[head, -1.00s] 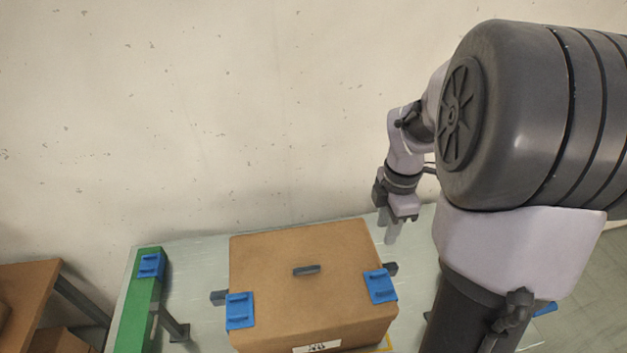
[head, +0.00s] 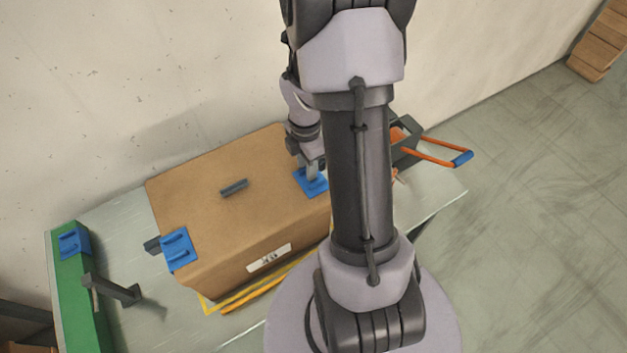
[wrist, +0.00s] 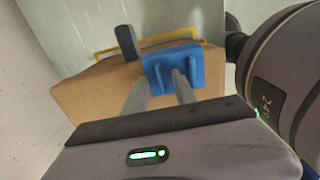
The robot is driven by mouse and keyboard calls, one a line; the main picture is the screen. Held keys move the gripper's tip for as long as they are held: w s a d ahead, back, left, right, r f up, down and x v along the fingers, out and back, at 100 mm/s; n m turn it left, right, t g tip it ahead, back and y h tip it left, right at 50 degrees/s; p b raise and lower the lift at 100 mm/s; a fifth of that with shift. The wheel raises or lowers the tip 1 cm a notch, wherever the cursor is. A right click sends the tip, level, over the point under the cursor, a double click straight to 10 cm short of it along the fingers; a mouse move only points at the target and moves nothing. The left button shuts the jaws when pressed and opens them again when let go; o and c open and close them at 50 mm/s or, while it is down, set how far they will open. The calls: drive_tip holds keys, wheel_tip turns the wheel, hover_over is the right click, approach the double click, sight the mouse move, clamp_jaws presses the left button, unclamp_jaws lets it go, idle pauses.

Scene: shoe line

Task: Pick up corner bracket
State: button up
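Blue corner brackets sit on the large brown box: one at its front left corner (head: 178,250) and one on its right side (head: 311,183). A third blue bracket (head: 74,243) lies on the green strip at far left. My gripper (head: 311,172) points down at the right bracket in the head view. In the wrist view that bracket (wrist: 187,55) shows raised ribs, and my two fingers (wrist: 160,80) are spread apart over it. I cannot tell if they touch it. My arm hides part of the box's right side.
The cardboard box (head: 215,215) stands on a pale table (head: 150,320) with a dark grey piece (head: 234,188) on top. A yellow frame (head: 215,304) lies under the box's front. An orange-handled tool (head: 432,150) is behind my arm. Grey posts (head: 115,290) stand at left.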

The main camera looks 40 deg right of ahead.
clamp_jaws()
drive_tip(key=shift+r, duration=0.1)
